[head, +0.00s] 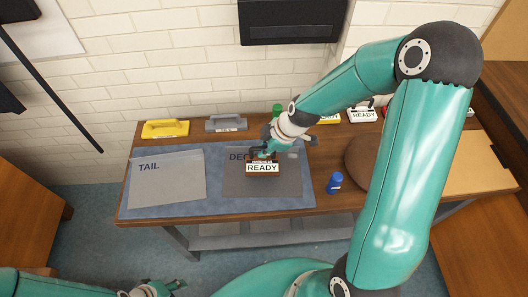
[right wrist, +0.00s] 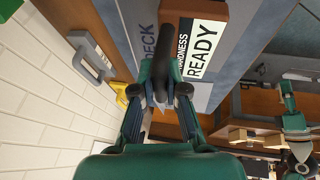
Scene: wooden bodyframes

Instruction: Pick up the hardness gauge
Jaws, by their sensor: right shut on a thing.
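The hardness gauge (head: 263,168) is a brown block with a white READY label, over the grey DECK panel in the head view. In the right wrist view, the gauge (right wrist: 206,42) shows its label and a dark handle. My right gripper (head: 268,152) is shut on that handle; its fingers (right wrist: 162,92) close on it from either side. I cannot tell whether the gauge rests on the panel or is just above it. My left gripper (head: 155,289) is low at the bottom edge of the head view, away from the table, partly cut off.
The TAIL panel (head: 168,180) and DECK panel (head: 288,181) lie on a blue mat (head: 220,207). Yellow (head: 165,129) and grey (head: 226,123) handled tools stand at the back.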

